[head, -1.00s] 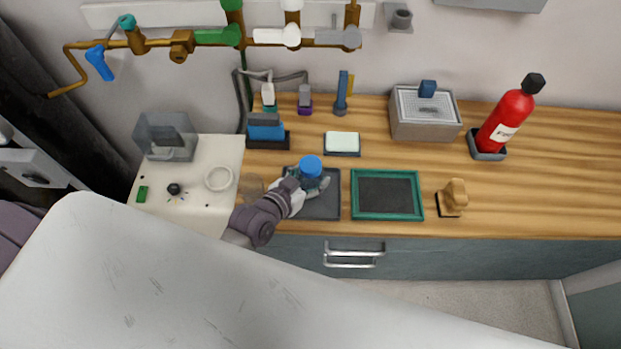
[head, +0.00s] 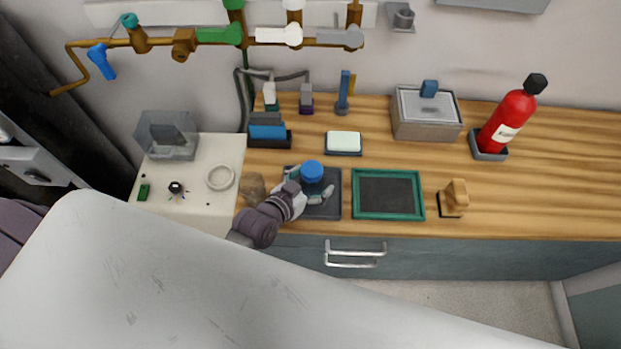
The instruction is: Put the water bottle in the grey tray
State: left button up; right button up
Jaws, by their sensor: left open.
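The water bottle (head: 312,171) shows from above as a blue cap with a darker body below it. It appears upright over the dark grey tray (head: 322,211) near the counter's front edge. My left gripper (head: 311,186) reaches in from the lower left. Its fingers are spread open, one on the left of the bottle and one at its front right. Whether a finger still touches the bottle is too small to tell. The gripper hides part of the tray's left side and the bottle's base. My right gripper is out of view.
A green-framed tray (head: 388,172) lies just right of the grey tray, with a tan block (head: 454,196) beyond. A white sponge-like block (head: 343,141) lies behind. A lidded grey box (head: 427,120) and red extinguisher (head: 511,120) stand farther right. The right counter is clear.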

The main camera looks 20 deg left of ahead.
pick_arm(q)
jog(key=shift+r, duration=0.2)
jog(key=b+v, duration=0.1)
jog(key=v, duration=1.1)
jog(key=shift+f, duration=0.1)
jog(key=shift+d, duration=0.15)
